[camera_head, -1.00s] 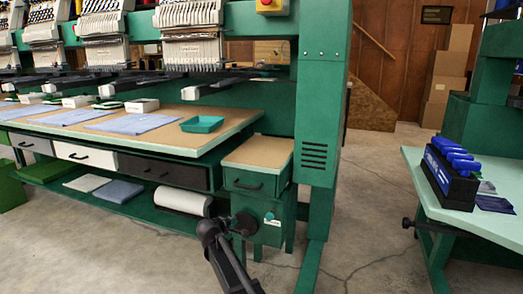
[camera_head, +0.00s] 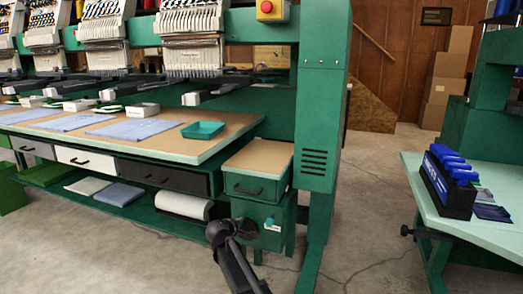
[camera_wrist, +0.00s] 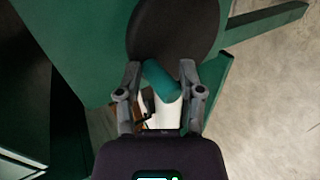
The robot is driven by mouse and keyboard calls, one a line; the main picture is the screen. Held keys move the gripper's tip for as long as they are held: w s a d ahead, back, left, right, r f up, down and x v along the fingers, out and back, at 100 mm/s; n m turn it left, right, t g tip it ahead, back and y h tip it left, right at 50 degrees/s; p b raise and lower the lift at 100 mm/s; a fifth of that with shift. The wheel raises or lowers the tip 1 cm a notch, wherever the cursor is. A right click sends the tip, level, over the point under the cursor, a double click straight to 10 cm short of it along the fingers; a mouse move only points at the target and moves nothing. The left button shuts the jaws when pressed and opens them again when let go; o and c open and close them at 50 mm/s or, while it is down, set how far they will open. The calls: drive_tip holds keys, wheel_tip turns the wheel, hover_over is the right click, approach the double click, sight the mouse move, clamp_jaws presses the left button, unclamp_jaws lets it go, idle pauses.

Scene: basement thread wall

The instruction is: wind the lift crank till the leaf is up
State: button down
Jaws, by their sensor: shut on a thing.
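The crank shows in the wrist view as a round black disc (camera_wrist: 175,28) with a teal cylindrical handle (camera_wrist: 160,82). The handle lies between the fingers of my gripper (camera_wrist: 160,75), which are shut on it. In the head view my gripper (camera_head: 222,230) is at the front of the green box below a small drawer and largely hides the crank. A tan-topped section (camera_head: 259,157), perhaps the leaf, stands at the right end of the long worktable and looks slightly lower than it.
A pale green table (camera_head: 470,230) with a black rack (camera_head: 447,185) stands at right. Concrete floor between is clear.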

sight(251, 227)
drive_tip(key=shift+d+r, duration=0.1)
drive_tip(key=shift+d, duration=0.2)
drive_tip(key=shift+s+d, duration=0.25)
drive_tip(key=shift+d, duration=0.25)
drive_tip(key=shift+s+d, duration=0.2)
drive_tip(key=shift+d, duration=0.3)
drive_tip(key=shift+s+d+f+b, duration=0.3)
drive_tip(key=shift+d+b, duration=0.1)
drive_tip(key=shift+d, duration=0.2)
drive_tip(key=shift+w, duration=0.1)
drive_tip(key=c, duration=0.5)
unclamp_jaws()
drive_tip(key=shift+a, duration=0.1)
drive_tip(key=shift+a, duration=0.15)
drive_tip(key=shift+w+a+r+p, duration=0.15)
drive_tip(key=shift+w+a, duration=0.1)
drive_tip(key=shift+a, duration=0.4)
drive_tip(key=shift+w+a+r+p, duration=0.1)
drive_tip(key=shift+w+a+p, duration=0.1)
drive_tip(key=shift+a, duration=0.45)
